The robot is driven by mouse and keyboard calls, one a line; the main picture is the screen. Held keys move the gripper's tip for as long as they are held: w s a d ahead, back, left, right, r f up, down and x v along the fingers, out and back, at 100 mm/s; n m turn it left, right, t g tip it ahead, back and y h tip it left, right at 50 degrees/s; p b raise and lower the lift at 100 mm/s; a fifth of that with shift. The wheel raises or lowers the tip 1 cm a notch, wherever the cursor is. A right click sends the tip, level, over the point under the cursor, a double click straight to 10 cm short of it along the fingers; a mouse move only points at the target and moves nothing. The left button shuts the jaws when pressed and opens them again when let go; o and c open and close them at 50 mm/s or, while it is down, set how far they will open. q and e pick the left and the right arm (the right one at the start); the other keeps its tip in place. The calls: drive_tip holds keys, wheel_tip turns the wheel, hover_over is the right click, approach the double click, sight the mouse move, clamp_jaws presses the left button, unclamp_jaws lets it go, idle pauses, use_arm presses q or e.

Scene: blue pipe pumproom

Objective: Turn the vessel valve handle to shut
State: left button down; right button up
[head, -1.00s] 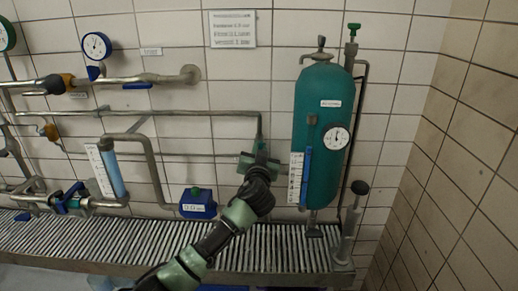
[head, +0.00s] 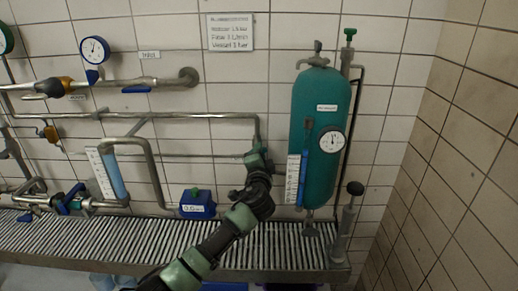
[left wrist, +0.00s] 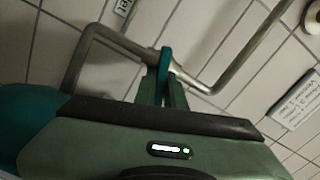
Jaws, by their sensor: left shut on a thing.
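The teal vessel (head: 312,105) stands upright against the wall, right of centre in the head view. My left gripper (head: 257,158) is at the pipe end just left of the vessel. It is shut on the teal valve handle, which shows between the two fingers in the left wrist view (left wrist: 165,62). The handle sits at the pipe joint there. In the head view the fingers and wrist hide most of the handle, and its exact angle cannot be told. My right gripper is not in view.
A round gauge (head: 332,141) and a blue level tube (head: 303,170) are on the vessel's front. A blue box (head: 197,208) stands left of my arm, above the ribbed grating (head: 110,240). A sign (head: 231,32) hangs above. Pipes with valves run along the left wall.

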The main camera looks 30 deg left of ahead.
use_arm(q)
drive_tip(key=shift+f+m+p, duration=0.15)
drive_tip(key=shift+m+p, duration=0.25)
drive_tip(key=shift+m, duration=0.7)
drive_tip(key=shift+f+m+p, duration=0.1)
drive_tip(key=shift+m+p, duration=0.3)
drive_tip(key=shift+m, duration=0.7)
drive_tip(key=c, duration=1.5)
unclamp_jaws()
drive_tip(key=shift+d, duration=0.1)
drive_tip(key=b+v, duration=0.1)
drive_tip(key=v, duration=0.6)
drive_tip(key=shift+s+d+b, duration=0.2)
drive_tip(key=shift+s+b, duration=0.1)
drive_tip(key=shift+b, duration=0.05)
